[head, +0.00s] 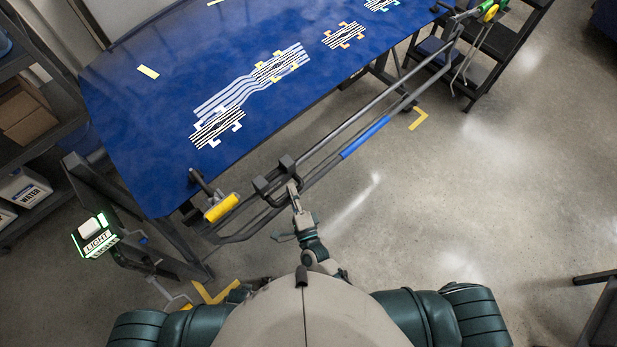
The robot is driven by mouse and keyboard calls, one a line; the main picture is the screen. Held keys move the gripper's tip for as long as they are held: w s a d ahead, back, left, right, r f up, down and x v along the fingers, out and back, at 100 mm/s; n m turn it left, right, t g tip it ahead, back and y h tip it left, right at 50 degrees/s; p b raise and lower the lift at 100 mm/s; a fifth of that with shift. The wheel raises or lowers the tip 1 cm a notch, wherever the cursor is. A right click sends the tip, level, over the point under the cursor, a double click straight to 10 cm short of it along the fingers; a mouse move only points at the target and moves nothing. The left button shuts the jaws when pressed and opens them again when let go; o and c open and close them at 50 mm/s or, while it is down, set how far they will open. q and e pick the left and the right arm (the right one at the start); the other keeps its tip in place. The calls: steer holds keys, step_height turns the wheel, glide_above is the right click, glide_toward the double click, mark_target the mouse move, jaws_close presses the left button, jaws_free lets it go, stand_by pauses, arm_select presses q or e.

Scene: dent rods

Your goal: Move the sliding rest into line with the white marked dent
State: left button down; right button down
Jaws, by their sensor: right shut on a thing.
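The sliding rest (271,183), a dark piece with two upright blocks, sits on the grey rail (345,125) along the front of the blue panel (150,110). My right gripper (293,191) is shut on the near side of the rest. Striped patches mark dents on the panel. One striped dent (216,127) with white corner brackets lies up and left of the rest. Another with white brackets (381,4) is at the top edge, far right of the rest. Yellow brackets frame a dent (343,36) between them. My left gripper is not in view.
A blue sleeve (365,137) is on the rail right of the rest. A yellow roller (222,207) is at the rail's left end. A lit "LIGHT" box (97,240) stands at left. A dark rack (500,45) is at the upper right. Floor at right is mostly clear.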

mark_target(281, 204)
steer(key=s+a, duration=0.3)
steer(key=a, duration=0.1)
steer(key=shift+s+a+f, duration=0.1)
steer(key=shift+s+f, duration=0.15)
steer(key=shift+f, duration=0.1)
steer(key=c, duration=1.2)
jaws_free()
steer(key=shift+o, duration=0.8)
steer(key=shift+w+d+r, duration=0.1)
steer(key=shift+d+r, duration=0.1)
